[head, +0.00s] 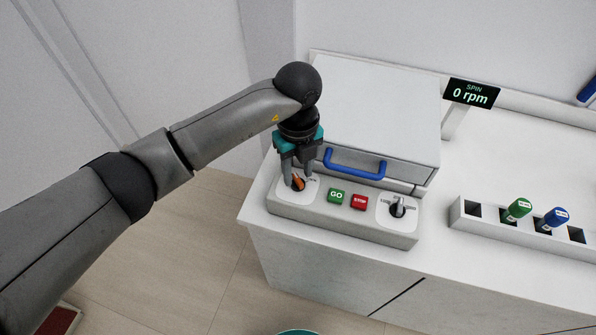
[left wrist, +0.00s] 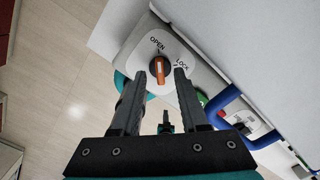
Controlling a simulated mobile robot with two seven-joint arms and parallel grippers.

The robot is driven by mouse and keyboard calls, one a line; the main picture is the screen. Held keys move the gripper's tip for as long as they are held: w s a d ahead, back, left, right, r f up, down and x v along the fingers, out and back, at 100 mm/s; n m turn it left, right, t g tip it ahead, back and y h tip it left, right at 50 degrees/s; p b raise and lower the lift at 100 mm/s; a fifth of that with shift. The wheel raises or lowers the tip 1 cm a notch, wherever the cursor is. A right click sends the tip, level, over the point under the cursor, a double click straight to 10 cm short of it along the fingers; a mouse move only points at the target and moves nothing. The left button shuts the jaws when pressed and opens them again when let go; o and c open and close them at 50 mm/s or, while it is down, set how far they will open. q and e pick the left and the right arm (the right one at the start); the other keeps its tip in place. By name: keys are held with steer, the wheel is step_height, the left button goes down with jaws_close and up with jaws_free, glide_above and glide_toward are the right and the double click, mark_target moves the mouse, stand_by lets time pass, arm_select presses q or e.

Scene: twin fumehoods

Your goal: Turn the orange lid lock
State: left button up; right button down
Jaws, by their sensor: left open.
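The orange lid lock (left wrist: 160,70) is a knob with an orange bar on a dark round base, set on a white plate marked OPEN and LOCK. Its orange bar points at the OPEN side in the left wrist view. In the head view the orange lid lock (head: 298,184) sits at the left end of the machine's front panel, partly hidden by my gripper. My left gripper (head: 293,180) is over the knob, pointing down. In the left wrist view the open fingers (left wrist: 160,76) stand on either side of the knob with gaps. My right gripper is not in view.
The machine's closed lid (head: 370,105) has a blue handle (head: 354,164) just right of my gripper. A tube rack (head: 482,222) stands right. The display (head: 472,93) reads 0 rpm.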

arm_select(q)
steer(key=shift+f, duration=0.65)
jaws_close()
